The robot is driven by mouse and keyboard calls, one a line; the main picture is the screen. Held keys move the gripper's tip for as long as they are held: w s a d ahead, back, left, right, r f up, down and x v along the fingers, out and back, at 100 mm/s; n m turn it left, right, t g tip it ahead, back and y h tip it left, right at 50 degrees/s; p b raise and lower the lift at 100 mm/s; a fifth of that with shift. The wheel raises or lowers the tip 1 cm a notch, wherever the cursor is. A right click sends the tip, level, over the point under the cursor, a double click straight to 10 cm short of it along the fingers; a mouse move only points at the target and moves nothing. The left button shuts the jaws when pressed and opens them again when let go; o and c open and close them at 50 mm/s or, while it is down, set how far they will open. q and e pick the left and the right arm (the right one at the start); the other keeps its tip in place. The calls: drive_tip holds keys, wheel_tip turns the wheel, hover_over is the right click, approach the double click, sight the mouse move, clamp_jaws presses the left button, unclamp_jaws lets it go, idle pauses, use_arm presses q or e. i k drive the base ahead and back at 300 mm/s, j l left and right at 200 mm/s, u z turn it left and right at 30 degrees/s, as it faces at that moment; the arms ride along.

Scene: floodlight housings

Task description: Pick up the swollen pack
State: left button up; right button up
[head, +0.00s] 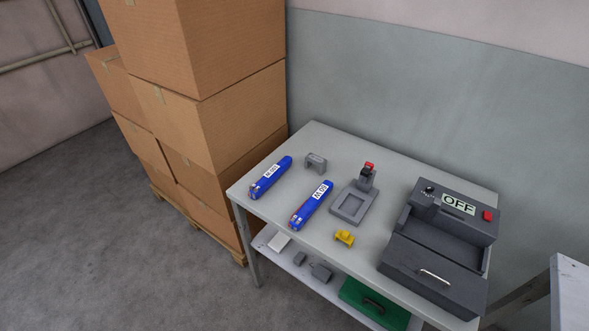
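Two blue packs with white labels lie on the grey table (330,137). One blue pack (271,178) is at the table's left end. The other blue pack (311,205) lies to its right and nearer the front edge. At this size I cannot tell for sure which of the two is swollen. Neither of my grippers shows in the head view.
A grey bracket (316,162), a grey stand with a red top (351,201), a yellow piece (345,238) and a dark box marked OFF (440,245) share the tabletop. A lower shelf holds a green case (372,303). Cardboard boxes (215,120) stand close at left.

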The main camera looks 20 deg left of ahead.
sight(256, 190)
drive_tip(key=j+z, duration=0.3)
drive_tip(key=j, duration=0.5)
drive_tip(key=j+z, duration=0.3)
drive_tip(key=j, duration=0.5)
